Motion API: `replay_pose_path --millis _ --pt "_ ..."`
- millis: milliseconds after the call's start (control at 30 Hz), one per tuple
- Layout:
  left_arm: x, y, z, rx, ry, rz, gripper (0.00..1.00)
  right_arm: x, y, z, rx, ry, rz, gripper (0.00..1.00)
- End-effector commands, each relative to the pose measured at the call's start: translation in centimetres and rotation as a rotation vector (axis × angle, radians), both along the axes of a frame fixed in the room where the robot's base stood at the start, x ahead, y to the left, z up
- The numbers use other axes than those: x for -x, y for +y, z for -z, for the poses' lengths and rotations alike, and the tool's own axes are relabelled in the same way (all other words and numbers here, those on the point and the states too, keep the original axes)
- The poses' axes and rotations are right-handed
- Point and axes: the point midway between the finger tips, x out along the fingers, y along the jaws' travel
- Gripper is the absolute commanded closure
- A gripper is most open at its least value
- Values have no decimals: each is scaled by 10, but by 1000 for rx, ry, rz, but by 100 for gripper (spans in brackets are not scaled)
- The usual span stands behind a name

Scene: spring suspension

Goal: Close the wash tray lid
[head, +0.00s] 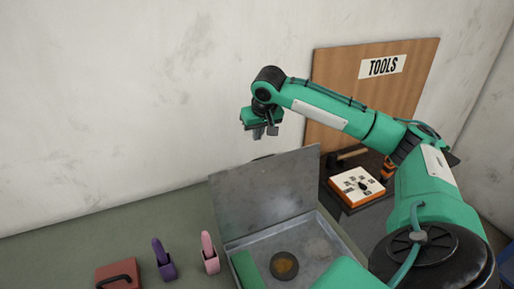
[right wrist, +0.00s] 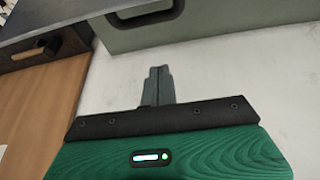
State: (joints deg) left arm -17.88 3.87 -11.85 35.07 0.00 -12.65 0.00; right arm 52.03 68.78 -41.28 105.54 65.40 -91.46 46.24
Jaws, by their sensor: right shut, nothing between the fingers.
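The wash tray (head: 325,240) is a grey metal tray standing on the counter, with a round dark dish (head: 284,266) inside it. Its lid (head: 265,190) is open and stands nearly upright along the tray's back edge. A dark handle shows just past the lid's top edge; in the right wrist view the grey-green panel with a dark handle (right wrist: 147,14) at the top looks like this lid. My right gripper (head: 264,132) is shut and empty, above the lid's top edge near the wall, apart from it. Its closed fingers (right wrist: 157,85) show in the wrist view. My left gripper is not in view.
A purple clamp-like object (head: 163,260), a pink one (head: 210,253) and a red box (head: 118,275) stand left of the tray. A wooden TOOLS board (head: 400,90) and an orange-white box (head: 356,186) are at the right. The wall (head: 120,110) is close behind.

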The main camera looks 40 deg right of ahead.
Motion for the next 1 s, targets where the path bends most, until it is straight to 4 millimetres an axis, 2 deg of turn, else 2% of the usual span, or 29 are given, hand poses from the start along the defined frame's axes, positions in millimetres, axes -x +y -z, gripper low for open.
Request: replay_pose_path --millis 133,267,400,533,767,1000 --pt "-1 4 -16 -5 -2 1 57 -10 -4 29 0 5 1 100" --pt "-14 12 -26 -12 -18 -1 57 -19 -6 53 0 3 0 100" --pt "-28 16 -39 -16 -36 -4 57 4 1 50 3 1 -2 100" --pt "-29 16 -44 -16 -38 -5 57 14 5 52 1 -1 -2 100" --pt "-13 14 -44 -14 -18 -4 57 20 7 54 0 0 -1 100" --pt "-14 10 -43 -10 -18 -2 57 19 7 54 1 -1 -1 100"
